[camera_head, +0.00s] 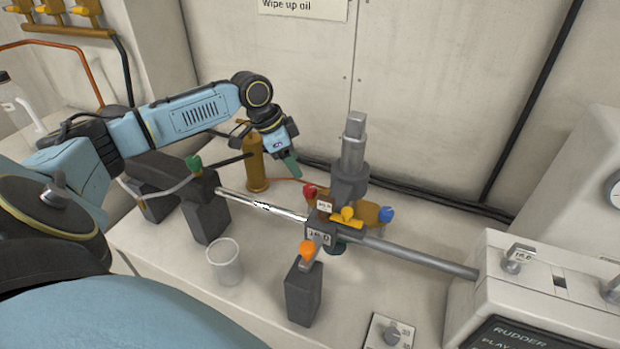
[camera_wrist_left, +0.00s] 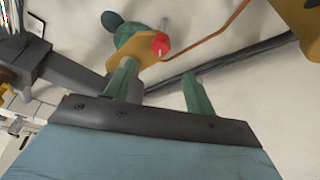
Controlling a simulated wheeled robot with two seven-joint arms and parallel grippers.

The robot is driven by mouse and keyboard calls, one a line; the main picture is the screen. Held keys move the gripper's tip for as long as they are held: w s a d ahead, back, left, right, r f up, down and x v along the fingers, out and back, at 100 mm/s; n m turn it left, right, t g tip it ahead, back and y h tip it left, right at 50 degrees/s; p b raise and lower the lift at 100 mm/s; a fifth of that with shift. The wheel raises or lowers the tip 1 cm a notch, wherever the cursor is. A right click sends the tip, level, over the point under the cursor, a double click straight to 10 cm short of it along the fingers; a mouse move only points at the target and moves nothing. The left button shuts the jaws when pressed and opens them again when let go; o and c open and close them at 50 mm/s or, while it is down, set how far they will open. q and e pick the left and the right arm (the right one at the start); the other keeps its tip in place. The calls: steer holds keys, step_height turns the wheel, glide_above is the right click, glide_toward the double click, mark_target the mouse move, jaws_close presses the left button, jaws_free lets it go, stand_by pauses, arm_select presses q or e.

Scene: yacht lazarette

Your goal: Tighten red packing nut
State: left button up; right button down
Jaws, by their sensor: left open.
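The red packing nut (camera_head: 310,191) sits on the left end of the brass flange on the dark cylinder assembly (camera_head: 351,183). In the left wrist view the red nut (camera_wrist_left: 160,43) shows on the brass plate, with a thin pin beside it. My left gripper (camera_head: 289,166) hangs above and a little left of the nut, its green fingers pointing down. In the wrist view the left gripper (camera_wrist_left: 159,72) has its two fingers spread, with nothing between them. The nut appears beyond the fingertips, apart from them. My right gripper is not in view.
A steel rod (camera_head: 420,257) runs right to a white rudder unit (camera_head: 520,275). A brass cylinder (camera_head: 254,163) stands behind left. A clear cup (camera_head: 224,262) stands in front.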

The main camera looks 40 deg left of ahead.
arm_select(q)
glide_above(310, 188)
steer(key=s+a, duration=0.2)
step_height(310, 188, down, 4)
steer(key=b+x, duration=0.1)
steer(key=x, duration=0.3)
steer(key=shift+d, duration=0.15)
steer(key=shift+w+d+f+b, duration=0.15)
steer(key=shift+w+f+b, duration=0.15)
steer(key=shift+f, duration=0.2)
steer(key=shift+s, duration=0.1)
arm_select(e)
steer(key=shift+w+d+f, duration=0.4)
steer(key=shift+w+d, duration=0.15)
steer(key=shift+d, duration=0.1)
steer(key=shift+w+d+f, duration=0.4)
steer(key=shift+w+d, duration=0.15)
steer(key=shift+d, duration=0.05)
